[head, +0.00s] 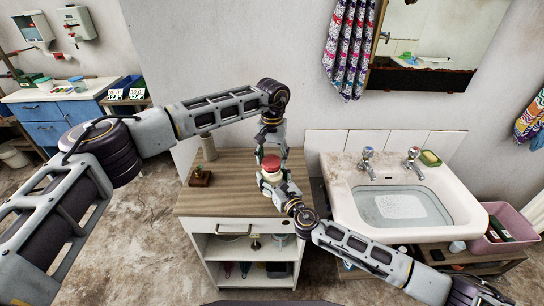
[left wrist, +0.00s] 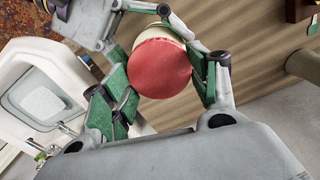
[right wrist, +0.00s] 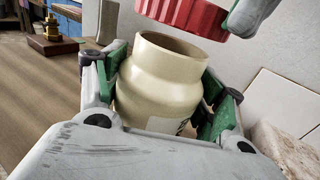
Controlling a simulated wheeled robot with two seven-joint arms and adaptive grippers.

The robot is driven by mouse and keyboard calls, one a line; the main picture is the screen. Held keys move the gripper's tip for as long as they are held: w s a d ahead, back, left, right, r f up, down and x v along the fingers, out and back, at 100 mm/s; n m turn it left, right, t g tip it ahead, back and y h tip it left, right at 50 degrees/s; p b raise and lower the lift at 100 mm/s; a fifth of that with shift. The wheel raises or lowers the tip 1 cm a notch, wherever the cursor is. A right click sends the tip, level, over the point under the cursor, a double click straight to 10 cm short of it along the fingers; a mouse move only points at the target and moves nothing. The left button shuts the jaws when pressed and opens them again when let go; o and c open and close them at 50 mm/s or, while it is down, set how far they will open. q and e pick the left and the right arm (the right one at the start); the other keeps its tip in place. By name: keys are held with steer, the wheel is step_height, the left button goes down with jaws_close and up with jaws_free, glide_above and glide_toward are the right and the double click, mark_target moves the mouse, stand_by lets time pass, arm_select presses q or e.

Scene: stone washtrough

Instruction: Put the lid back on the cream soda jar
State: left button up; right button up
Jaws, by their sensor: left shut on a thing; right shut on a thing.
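The cream soda jar (head: 268,178) stands upright on the wooden top of the cabinet. The right wrist view shows the cream jar (right wrist: 165,80) with its mouth open. My right gripper (head: 281,186) is shut around the jar's body, one finger on each side. My left gripper (head: 271,156) is shut on the red lid (head: 271,162), which also shows in the left wrist view (left wrist: 160,68). In the right wrist view the lid (right wrist: 185,14) hangs just above the jar's mouth, apart from it and shifted to the far side. The lid hides most of the jar in the left wrist view.
The wooden cabinet top (head: 225,200) is bare at the front left. A brass piece on a wooden block (head: 200,177) and a beige cylinder (head: 208,148) stand at its left. A white sink (head: 345,200) with taps is to the right.

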arm_select(q)
steer(key=shift+f, duration=0.65)
steer(key=shift+f, duration=0.55)
stand_by(0.8)
arm_select(e)
steer(key=c, duration=0.5)
arm_select(q)
steer(key=shift+d+m, duration=0.1)
steer(key=shift+m, duration=3.1)
arm_select(e)
steer(key=shift+c, duration=0.2)
arm_select(q)
steer(key=o, duration=0.7)
steer(key=shift+r, duration=2.25)
